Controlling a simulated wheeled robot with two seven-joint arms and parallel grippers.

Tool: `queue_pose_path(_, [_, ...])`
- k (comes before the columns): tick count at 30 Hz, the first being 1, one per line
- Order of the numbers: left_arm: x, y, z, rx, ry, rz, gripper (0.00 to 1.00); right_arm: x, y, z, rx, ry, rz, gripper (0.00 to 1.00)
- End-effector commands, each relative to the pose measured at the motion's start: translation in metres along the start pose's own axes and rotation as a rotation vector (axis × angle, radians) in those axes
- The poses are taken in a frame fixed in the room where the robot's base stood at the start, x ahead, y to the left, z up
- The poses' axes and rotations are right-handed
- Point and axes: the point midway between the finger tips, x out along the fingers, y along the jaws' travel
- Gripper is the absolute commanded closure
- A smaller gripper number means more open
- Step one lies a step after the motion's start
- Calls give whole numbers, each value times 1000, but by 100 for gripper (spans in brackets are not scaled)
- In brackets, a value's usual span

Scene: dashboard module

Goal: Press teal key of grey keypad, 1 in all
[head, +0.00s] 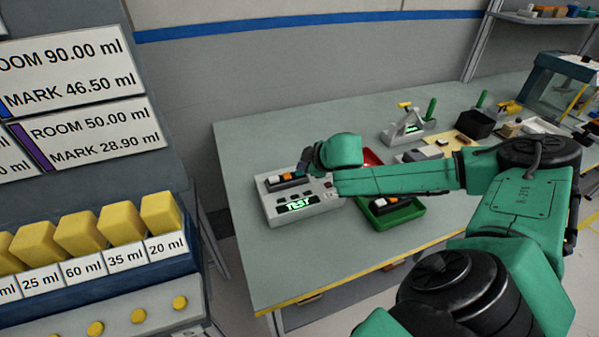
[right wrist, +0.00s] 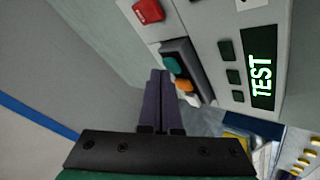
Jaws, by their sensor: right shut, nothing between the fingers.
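The grey keypad (head: 311,212) is a light box on the bench with a lit TEST display; it also shows in the right wrist view (right wrist: 208,38). In the wrist view, its dark recess holds a teal key (right wrist: 172,65), an orange key (right wrist: 184,85) and a white key (right wrist: 195,99) in a row. My right gripper (right wrist: 160,72) is shut and empty, its fingertips beside the teal key; I cannot tell whether they touch it. In the head view my right gripper (head: 304,187) is over the keypad, and the teal key is hidden. My left gripper is out of view.
A red button (right wrist: 148,11) and small dark green keys (right wrist: 233,76) are on the keypad. A green tray (head: 402,219) and a red tray (head: 371,158) are close by, partly behind my arm. A yellow-keyed dispenser (head: 90,290) stands at left. The bench front is clear.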

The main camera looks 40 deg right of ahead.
Motion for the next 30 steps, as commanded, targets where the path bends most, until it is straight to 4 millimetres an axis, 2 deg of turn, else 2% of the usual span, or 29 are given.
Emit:
queue_pose_path(19, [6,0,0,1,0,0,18,6,-4,4,0,0,0,100])
queue_pose_path(30, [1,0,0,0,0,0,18,3,-2,2,0,-1,-1,100])
